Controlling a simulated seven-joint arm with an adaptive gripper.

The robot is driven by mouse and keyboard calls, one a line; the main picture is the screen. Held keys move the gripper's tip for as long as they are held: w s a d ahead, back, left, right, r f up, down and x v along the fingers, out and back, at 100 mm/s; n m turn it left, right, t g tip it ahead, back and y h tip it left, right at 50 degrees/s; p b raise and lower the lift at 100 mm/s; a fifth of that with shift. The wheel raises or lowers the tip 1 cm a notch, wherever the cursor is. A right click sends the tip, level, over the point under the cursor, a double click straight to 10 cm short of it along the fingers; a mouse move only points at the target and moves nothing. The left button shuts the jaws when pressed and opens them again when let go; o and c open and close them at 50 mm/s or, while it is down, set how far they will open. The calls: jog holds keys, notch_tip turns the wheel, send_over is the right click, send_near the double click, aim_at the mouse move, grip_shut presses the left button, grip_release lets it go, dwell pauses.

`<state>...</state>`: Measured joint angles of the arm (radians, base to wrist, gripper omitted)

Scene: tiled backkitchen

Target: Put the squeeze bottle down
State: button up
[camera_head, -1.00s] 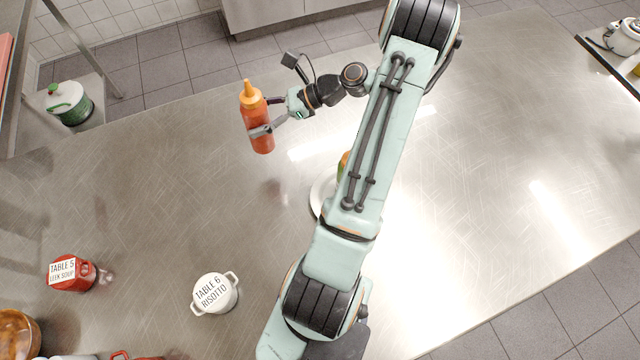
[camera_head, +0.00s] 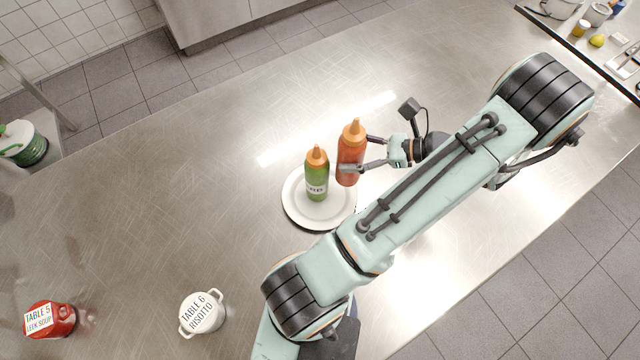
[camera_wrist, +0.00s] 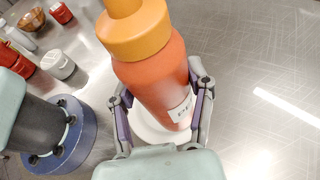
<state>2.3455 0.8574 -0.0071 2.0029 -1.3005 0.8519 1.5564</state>
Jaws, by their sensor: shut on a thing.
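The red squeeze bottle (camera_head: 350,157) with an orange cap is upright in my gripper (camera_head: 362,154), in the head view. It also fills the middle of the wrist view (camera_wrist: 152,75), between my two fingers (camera_wrist: 160,110). A green squeeze bottle (camera_head: 317,178) with an orange cap stands on a white round plate (camera_head: 296,205). The red bottle is just right of the green one, over or near the plate's upper right edge. I cannot tell whether its base touches anything. In the wrist view the plate (camera_wrist: 150,130) shows partly behind the red bottle.
A white pot labelled Table 6 Risotto (camera_head: 203,314) and a red pot labelled Table 5 Leek Soup (camera_head: 50,318) stand at the lower left. The steel worktop (camera_head: 190,180) is clear left of the plate. A shelf with small items (camera_head: 597,40) is at upper right.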

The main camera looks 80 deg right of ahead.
aim_at(328, 179)
jog(key=a+r+m+h, duration=0.2)
jog(key=h, duration=0.1)
jog(key=shift+a+m, duration=0.35)
jog(key=shift+m, duration=0.05)
jog(key=shift+w+a+f, duration=0.1)
jog(key=shift+f, duration=0.15)
notch_tip(328, 179, down, 8)
jog(key=shift+r, duration=0.25)
jog(key=o, duration=1.2)
jog(key=shift+f, duration=0.15)
